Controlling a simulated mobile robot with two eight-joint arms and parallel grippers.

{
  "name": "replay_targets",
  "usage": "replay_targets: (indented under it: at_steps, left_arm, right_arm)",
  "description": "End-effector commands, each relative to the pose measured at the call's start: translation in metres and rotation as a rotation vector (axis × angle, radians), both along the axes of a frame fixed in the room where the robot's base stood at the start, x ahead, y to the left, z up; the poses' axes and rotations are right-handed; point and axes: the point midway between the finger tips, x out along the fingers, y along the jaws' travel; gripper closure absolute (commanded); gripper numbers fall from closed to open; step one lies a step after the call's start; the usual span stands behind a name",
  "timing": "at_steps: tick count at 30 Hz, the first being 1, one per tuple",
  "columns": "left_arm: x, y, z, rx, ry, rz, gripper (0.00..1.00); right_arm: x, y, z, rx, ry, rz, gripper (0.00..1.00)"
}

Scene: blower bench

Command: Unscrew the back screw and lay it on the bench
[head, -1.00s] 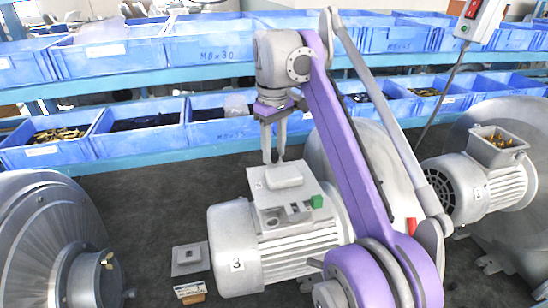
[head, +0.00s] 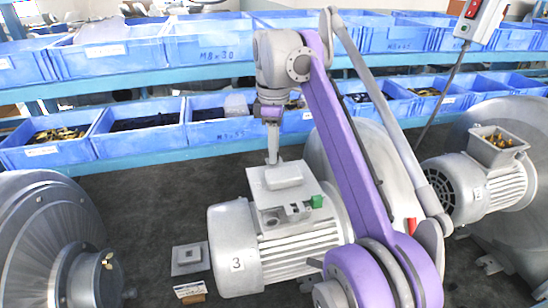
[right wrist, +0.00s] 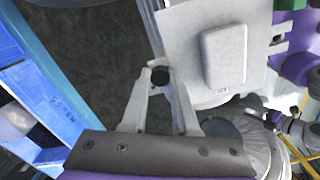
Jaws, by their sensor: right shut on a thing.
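The motor marked 3 (head: 237,264) stands on the bench with a grey terminal box (head: 258,200) on top. A raised lid block (head: 284,175) is on the box, and it also shows in the right wrist view (right wrist: 223,55). My right gripper (head: 272,160) points down at the box's back edge, its fingers seen nearly edge-on. In the right wrist view the gripper (right wrist: 160,80) is shut on a small dark round screw head (right wrist: 160,76) beside the plate's edge. The screw is hidden in the head view. My left gripper is not in view.
A small grey square part (head: 187,257) and a little labelled block (head: 189,291) lie left of the motor. Blue bins (head: 217,132) line the shelf behind. A large blower housing (head: 45,235) stands at left. Dark bench (head: 150,200) is free between them.

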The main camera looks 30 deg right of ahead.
Motion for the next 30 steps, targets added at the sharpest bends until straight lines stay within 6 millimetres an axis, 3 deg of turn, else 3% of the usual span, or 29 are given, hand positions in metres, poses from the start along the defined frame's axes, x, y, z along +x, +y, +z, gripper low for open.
replay_targets:
  at_steps: [24, 30]
  left_arm:
    - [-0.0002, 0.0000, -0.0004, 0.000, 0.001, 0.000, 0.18]
    - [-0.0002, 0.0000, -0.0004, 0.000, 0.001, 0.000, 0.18]
  right_arm:
    - [-0.0004, 0.0009, -0.0001, 0.003, 0.001, 1.319, 1.00]
    - [-0.0005, 0.0009, -0.0001, 0.004, 0.001, 1.530, 1.00]
